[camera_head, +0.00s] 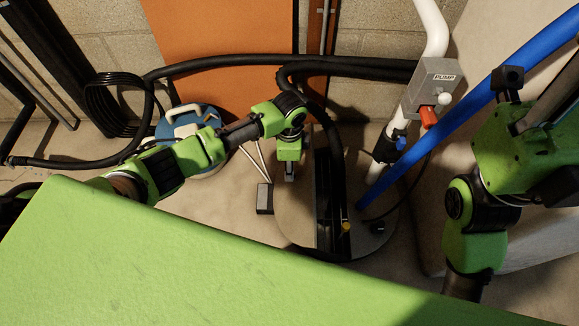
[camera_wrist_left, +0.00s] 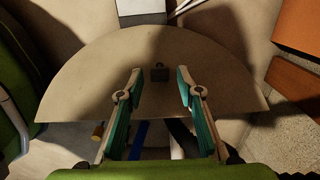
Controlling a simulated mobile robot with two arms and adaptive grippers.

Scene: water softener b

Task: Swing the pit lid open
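The pit lid (camera_head: 297,222) is a beige half disc on the left half of the round pit, left of a dark gap. In the left wrist view the lid (camera_wrist_left: 95,85) fills the middle, its straight edge toward the bottom. A small dark handle (camera_wrist_left: 159,75) stands on it. My left gripper (camera_head: 290,175) is over the lid. In its wrist view the gripper (camera_wrist_left: 159,82) is open, its two fingers on either side of the handle with space between; contact cannot be told. My right arm is at the right in the head view, but its fingers do not show.
A black hose (camera_head: 337,170) and a blue pipe (camera_head: 440,125) run down at the pit. A grey pump box (camera_head: 432,85) with a red handle hangs on a white pipe. A blue-and-white round container (camera_head: 190,120) stands left. A dark block (camera_head: 265,198) lies beside the lid.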

